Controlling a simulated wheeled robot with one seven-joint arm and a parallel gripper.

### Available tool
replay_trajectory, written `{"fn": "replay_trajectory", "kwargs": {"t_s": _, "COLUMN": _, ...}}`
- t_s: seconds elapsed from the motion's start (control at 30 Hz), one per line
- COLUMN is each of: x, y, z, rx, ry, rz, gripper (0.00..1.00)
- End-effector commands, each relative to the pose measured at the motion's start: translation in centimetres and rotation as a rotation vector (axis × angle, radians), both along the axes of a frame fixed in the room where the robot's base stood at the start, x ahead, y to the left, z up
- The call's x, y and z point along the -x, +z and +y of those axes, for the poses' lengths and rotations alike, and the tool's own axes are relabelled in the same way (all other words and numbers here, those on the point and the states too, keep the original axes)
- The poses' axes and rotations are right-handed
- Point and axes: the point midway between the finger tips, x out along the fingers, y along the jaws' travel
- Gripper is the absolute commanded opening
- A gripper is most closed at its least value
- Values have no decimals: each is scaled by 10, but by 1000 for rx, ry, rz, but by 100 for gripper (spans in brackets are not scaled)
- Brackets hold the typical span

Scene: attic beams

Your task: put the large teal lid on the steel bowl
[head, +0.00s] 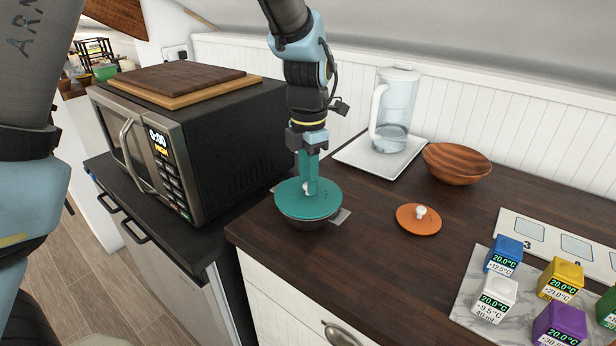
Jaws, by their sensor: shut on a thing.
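The large teal lid (326,207) is a round disc with a small pale knob, at the middle of the head view. My gripper (307,187) points straight down over it and is shut on the knob. The steel bowl (304,224) is directly under the lid, near the counter's left edge. Only the bowl's dark side shows below the lid; its inside and most of its rim are hidden. The lid looks level and lies over the bowl's top. I cannot tell whether it rests on the rim or is just above it.
An orange lid (413,224) lies to the right on the dark wooden counter (368,260). A wooden bowl (457,164) and a clear pitcher (395,108) stand behind. A microwave (215,140) stands close on the left. Several coloured cubes, including a yellow one (560,280), stand at the right.

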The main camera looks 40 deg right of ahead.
Motion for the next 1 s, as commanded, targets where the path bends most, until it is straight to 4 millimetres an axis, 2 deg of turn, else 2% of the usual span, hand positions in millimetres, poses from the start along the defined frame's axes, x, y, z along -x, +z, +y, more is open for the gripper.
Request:
{"fn": "replay_trajectory", "kwargs": {"t_s": 0.87, "x": 0, "y": -4, "z": 0, "rx": 1, "ry": 0, "rz": -1, "gripper": 0}}
{"fn": "replay_trajectory", "kwargs": {"t_s": 0.9, "x": 0, "y": -4, "z": 0, "rx": 1, "ry": 0, "rz": -1, "gripper": 30}}
{"fn": "replay_trajectory", "kwargs": {"t_s": 1.0, "x": 0, "y": -4, "z": 0, "rx": 1, "ry": 0, "rz": -1, "gripper": 42}}
